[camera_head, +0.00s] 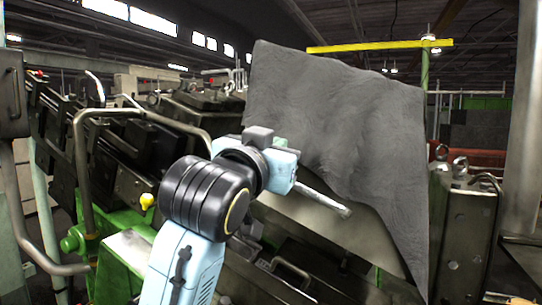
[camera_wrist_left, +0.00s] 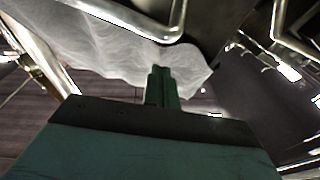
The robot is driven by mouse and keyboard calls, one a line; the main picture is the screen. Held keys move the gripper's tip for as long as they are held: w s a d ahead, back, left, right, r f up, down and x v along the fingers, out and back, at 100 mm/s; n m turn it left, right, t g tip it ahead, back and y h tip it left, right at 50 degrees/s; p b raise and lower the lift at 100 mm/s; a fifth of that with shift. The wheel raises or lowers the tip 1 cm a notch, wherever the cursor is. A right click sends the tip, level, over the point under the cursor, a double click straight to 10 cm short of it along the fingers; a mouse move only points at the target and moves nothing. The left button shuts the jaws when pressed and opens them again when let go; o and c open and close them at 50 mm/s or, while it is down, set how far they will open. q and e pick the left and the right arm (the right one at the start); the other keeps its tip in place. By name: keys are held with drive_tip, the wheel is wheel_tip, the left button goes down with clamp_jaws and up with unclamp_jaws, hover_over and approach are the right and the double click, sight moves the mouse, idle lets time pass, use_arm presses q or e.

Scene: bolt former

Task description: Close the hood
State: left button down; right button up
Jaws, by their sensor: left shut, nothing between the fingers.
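The hood (camera_head: 340,110) is a large grey, rough-surfaced panel standing raised and slanted over the machine in the head view. Its lower right part hangs down to a point beside the machine's right side. Contact between fingers and hood cannot be told. My right gripper is not in view.
A bent metal bar (camera_wrist_left: 150,28) runs above the fingers in the left wrist view. In the head view a tubular rail (camera_head: 84,165) and dark machine parts stand left of my arm. A grey block with lifting rings (camera_head: 465,235) stands at the right.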

use_arm(q)
drive_tip(key=shift+s+a+f, duration=0.2)
drive_tip(key=shift+f, duration=0.6)
drive_tip(key=shift+s+a+f, duration=0.15)
drive_tip(key=shift+a+f, duration=0.05)
drive_tip(key=shift+f, duration=0.55)
